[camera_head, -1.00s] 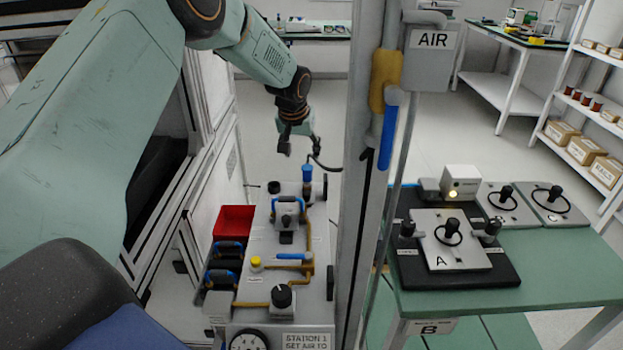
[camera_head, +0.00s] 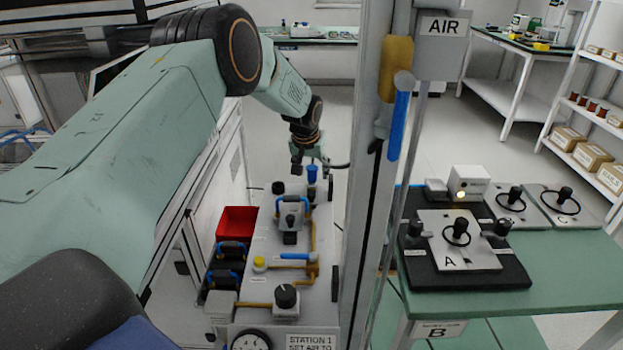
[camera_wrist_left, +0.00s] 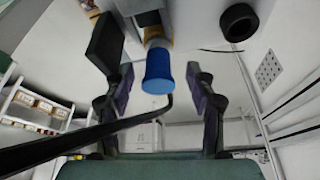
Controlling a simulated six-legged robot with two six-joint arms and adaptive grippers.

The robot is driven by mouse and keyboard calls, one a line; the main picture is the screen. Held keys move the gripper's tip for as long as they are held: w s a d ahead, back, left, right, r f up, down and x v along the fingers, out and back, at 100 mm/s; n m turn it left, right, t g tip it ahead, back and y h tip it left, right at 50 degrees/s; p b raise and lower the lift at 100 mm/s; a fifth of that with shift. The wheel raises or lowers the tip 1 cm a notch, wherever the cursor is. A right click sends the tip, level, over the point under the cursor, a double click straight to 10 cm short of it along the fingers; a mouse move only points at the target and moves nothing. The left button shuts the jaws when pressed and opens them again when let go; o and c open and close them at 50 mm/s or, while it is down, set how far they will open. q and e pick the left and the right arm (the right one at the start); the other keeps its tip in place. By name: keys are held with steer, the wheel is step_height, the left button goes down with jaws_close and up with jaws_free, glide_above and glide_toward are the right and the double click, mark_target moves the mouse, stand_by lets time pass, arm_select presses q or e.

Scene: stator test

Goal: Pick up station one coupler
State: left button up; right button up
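The coupler, a blue cylinder (camera_head: 312,174), stands on a fitting at the far end of the station 1 panel (camera_head: 275,265). In the left wrist view the blue coupler (camera_wrist_left: 157,72) lies between my left gripper's two dark fingers, with gaps on both sides. My left gripper (camera_head: 303,166) is open and close to the coupler at the panel's far end; it also shows in the left wrist view (camera_wrist_left: 160,88). I cannot tell how deep the coupler sits between the fingers. My right gripper is not in view.
A grey post (camera_head: 360,210) stands just right of the panel. A red bin (camera_head: 236,223) is at the panel's left. A black hose (camera_wrist_left: 60,145) crosses the left wrist view. A green table (camera_head: 560,265) with plate A (camera_head: 458,248) is at the right.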

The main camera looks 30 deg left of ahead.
arm_select(q)
steer(key=shift+d+r, duration=0.1)
steer(key=c, duration=0.3)
jaws_close()
